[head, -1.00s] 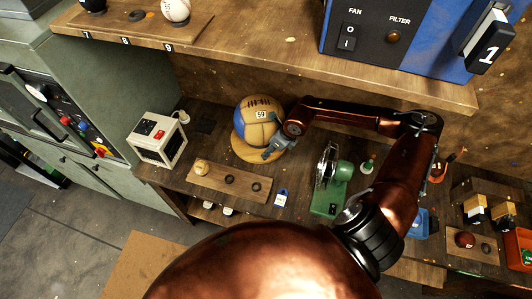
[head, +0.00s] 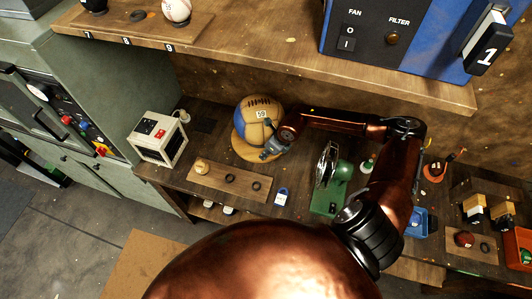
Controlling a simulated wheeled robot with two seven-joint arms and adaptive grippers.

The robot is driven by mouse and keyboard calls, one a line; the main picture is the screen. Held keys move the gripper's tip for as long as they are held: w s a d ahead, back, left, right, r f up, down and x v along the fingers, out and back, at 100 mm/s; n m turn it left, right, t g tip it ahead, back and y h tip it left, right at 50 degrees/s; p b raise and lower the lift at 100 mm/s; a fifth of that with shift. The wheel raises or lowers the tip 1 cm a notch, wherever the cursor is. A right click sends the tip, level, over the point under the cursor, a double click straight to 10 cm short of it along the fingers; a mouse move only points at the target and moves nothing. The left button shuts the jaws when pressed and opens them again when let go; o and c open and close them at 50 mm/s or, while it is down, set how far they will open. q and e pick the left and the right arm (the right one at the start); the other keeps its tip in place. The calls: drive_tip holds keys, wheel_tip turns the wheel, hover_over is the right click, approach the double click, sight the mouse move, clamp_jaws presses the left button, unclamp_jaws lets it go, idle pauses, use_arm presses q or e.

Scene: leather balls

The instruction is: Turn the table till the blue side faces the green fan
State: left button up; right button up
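A tan and blue ball (head: 259,104) with dark laces and a "59" tag rests on a round wooden table (head: 241,147) on the bench. Its blue part (head: 251,133) shows low on the front left side. The green fan (head: 342,172), with a round wire cage, stands to the right of the ball, nearer the front. My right gripper (head: 270,151) is at the front right of the ball, low by the rim of the round table. Its fingertips are too small to tell whether they are open or touching. My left gripper is not in view.
A cream box (head: 158,138) stands to the left. A shelf (head: 285,57) with a blue machine (head: 400,38) overhangs the bench.

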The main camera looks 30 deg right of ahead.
clamp_jaws()
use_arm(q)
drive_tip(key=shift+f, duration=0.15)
use_arm(e)
drive_tip(key=shift+d, duration=0.1)
